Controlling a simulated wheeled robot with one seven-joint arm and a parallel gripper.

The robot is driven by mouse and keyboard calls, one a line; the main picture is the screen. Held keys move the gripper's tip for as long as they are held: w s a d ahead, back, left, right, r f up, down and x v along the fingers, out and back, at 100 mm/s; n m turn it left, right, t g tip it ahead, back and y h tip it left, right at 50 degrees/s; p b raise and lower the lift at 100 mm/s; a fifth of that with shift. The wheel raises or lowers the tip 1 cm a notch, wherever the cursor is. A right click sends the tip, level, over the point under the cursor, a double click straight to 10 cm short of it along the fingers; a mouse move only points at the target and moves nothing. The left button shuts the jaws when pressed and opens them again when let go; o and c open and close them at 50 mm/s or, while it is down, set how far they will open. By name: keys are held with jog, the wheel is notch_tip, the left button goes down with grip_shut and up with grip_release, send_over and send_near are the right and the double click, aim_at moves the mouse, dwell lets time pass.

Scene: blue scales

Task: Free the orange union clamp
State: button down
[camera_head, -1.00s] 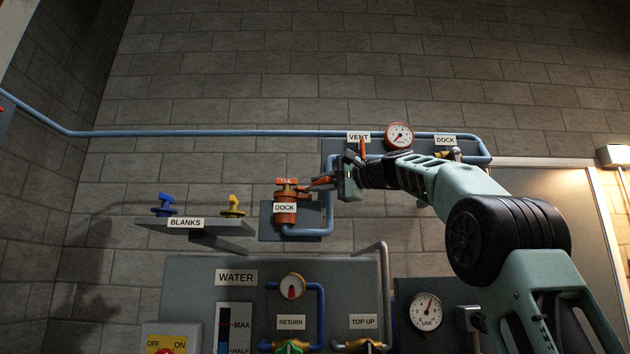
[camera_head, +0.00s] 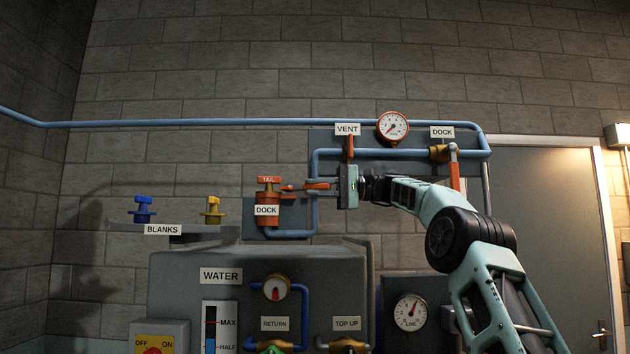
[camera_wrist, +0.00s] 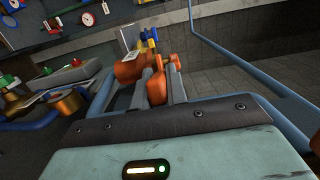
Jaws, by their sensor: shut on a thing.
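The orange union clamp (camera_head: 268,196) sits at the left dock, with a TAIL tag on top and a DOCK plate on its front. It ends a blue pipe on a grey wall plate. My gripper (camera_head: 290,187) reaches in from the right, roughly level, with its fingers at the clamp. In the wrist view my gripper (camera_wrist: 159,82) is shut on an orange part of the clamp (camera_wrist: 156,88). More of the orange body (camera_wrist: 130,70) shows just beyond and left of the fingers. The fingers hide part of the clamp, so the exact grip point is unclear.
Above are a red vent lever (camera_head: 350,147), a gauge (camera_head: 392,127) and a second dock valve (camera_head: 443,153). A shelf (camera_head: 200,235) with blue (camera_head: 142,211) and yellow (camera_head: 213,212) blanks is left. The grey water tank (camera_head: 330,262) stands below. Blue pipes run close to the gripper.

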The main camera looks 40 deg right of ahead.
jog(key=shift+w+d+r+n+g+y+p, duration=0.2)
jog(key=shift+d+r+n+g+y+p, duration=0.15)
jog(key=shift+g+p, duration=0.45)
jog(key=shift+w+d+f+n+p, duration=0.15)
jog(key=shift+n+p, duration=0.1)
jog(key=shift+p, duration=0.65)
jog(key=shift+f+g+y+p, duration=0.15)
jog(key=shift+g+y+p, duration=0.15)
jog(key=shift+p, duration=0.1)
jog(key=c, duration=1.4)
grip_release()
jog(key=shift+d, duration=0.1)
jog(key=shift+f+b, duration=0.2)
jog(key=shift+b, duration=0.4)
